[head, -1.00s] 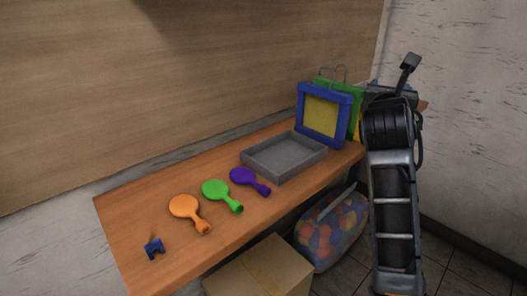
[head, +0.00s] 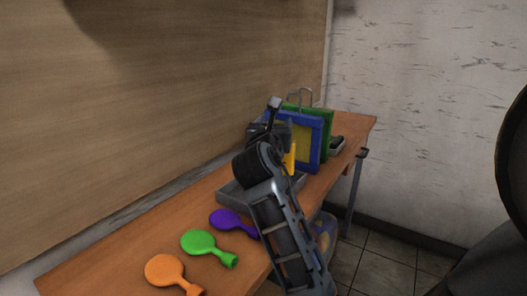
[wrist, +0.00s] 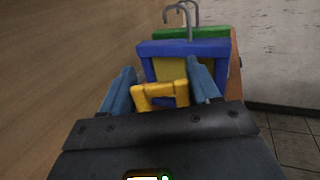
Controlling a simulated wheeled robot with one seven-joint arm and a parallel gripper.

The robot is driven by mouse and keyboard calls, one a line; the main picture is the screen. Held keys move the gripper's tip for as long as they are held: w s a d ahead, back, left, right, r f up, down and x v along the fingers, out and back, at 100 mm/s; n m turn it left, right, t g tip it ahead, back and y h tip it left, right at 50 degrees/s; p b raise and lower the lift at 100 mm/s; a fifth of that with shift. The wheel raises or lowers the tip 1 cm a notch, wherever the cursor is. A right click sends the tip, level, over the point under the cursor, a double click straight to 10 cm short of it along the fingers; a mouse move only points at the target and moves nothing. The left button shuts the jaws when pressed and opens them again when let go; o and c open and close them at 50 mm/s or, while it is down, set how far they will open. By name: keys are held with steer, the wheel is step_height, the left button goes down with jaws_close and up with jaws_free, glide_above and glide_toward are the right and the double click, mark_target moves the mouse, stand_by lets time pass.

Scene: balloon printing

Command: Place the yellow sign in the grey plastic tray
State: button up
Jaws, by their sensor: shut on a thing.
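The yellow sign (wrist: 160,90) sits between the two fingers of my gripper (wrist: 160,75) in the wrist view, and my gripper is shut on it. In the head view the yellow sign (head: 290,158) shows as a small yellow piece beside my wrist, above the tray area. The grey plastic tray (head: 232,192) lies on the wooden table and is largely hidden behind my arm. I cannot tell how high the sign is above the tray, and the tray's inside is mostly hidden.
A blue frame with a yellow panel (head: 317,140) and a green frame (head: 327,123) stand upright just behind the tray. Purple (head: 226,220), green (head: 200,243) and orange (head: 165,270) balloon shapes lie left of the tray. A wall borders the table.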

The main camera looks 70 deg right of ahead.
steer(key=shift+w+a+f, duration=0.15)
steer(key=shift+w+f, duration=0.25)
steer(key=shift+w, duration=0.25)
steer(key=shift+w+a+f, duration=0.1)
steer(key=shift+w+f, duration=0.3)
steer(key=shift+w, duration=0.2)
steer(key=shift+f+b, duration=0.55)
steer(key=shift+f, duration=1.4)
steer(key=shift+f, duration=0.2)
steer(key=o, duration=1.4)
steer(key=shift+r, duration=0.15)
steer(key=shift+a, duration=0.3)
steer(key=a, duration=0.3)
steer(key=s+a, duration=0.1)
steer(key=a, duration=0.3)
steer(key=s+a, duration=0.1)
steer(key=a, duration=0.3)
steer(key=shift+a, duration=0.15)
